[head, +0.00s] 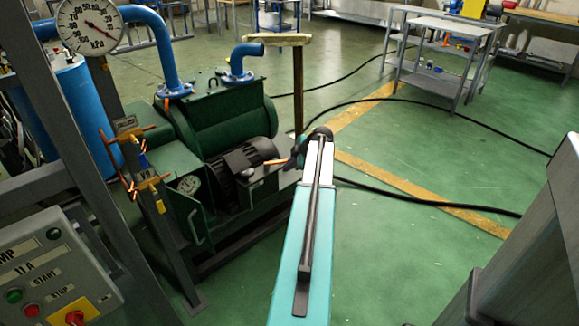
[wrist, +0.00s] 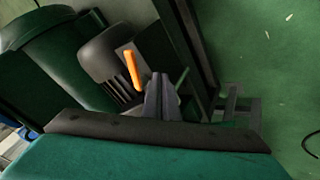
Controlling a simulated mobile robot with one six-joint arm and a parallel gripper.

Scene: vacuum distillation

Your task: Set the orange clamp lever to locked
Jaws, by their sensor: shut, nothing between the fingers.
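The orange clamp lever (head: 276,162) shows in the head view as a short bar beside the dark motor of the green pump, just left of my arm's end. In the wrist view the lever (wrist: 132,69) is a slanted orange bar in front of the motor. My gripper (wrist: 160,80) is shut and empty, just right of the lever in that view. A small gap shows between them in the picture; I cannot tell their distance in depth. In the head view my gripper (head: 291,161) is small and dark, and the lever's mounting is unclear.
The green pump (head: 225,120) with blue pipes (head: 168,50) stands left of my arm. Black hoses (head: 420,198) cross the open green floor at right.

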